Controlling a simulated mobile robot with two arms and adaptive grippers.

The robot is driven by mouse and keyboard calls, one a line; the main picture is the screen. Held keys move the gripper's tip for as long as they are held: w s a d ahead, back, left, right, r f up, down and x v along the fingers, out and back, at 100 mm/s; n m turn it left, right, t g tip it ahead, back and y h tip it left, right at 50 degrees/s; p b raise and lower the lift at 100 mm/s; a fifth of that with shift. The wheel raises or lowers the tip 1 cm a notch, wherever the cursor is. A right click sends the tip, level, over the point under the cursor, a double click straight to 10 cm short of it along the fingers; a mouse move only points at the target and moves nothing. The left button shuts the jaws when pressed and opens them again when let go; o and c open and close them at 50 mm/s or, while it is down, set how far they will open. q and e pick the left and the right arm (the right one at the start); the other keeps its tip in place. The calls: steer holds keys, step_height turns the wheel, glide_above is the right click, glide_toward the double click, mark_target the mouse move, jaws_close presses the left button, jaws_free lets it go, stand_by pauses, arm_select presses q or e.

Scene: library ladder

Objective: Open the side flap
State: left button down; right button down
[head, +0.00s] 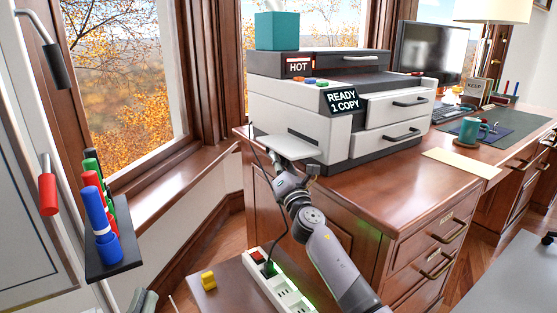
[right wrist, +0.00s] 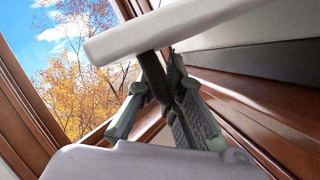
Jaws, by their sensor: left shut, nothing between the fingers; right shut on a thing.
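The side flap (head: 288,144) is a light grey panel on the left side of the white and dark printer (head: 335,150). It stands out from the printer's side, near flat in the head view. In the right wrist view the flap (right wrist: 180,25) crosses the top as a pale slab, with a dark handle (right wrist: 150,72) below it. My right gripper (head: 297,168) is under the flap, shut on this handle; its fingers (right wrist: 168,88) partly hide it. My left gripper (head: 145,301) shows only as fingertips at the bottom left, shut and empty, far from the flap.
A power strip (head: 280,286) with a plugged-in black cable (head: 272,240) lies on a low wooden surface below my right arm. A yellow block (head: 208,279) sits beside it. Markers (head: 102,225) stand in a rack at left. A teal box (head: 277,31) tops the printer.

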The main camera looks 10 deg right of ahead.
steer(key=c, duration=2.1)
jaws_free()
steer(key=shift+a+f, duration=0.2)
steer(key=shift+a, duration=0.2)
steer(key=shift+o, duration=0.5)
steer(key=shift+w+a, duration=0.1)
steer(key=shift+d, duration=0.25)
steer(key=shift+s+d, duration=0.15)
steer(key=shift+s, duration=0.3)
steer(key=v, duration=1.1)
steer(key=shift+s+f, duration=0.1)
steer(key=shift+f, duration=0.15)
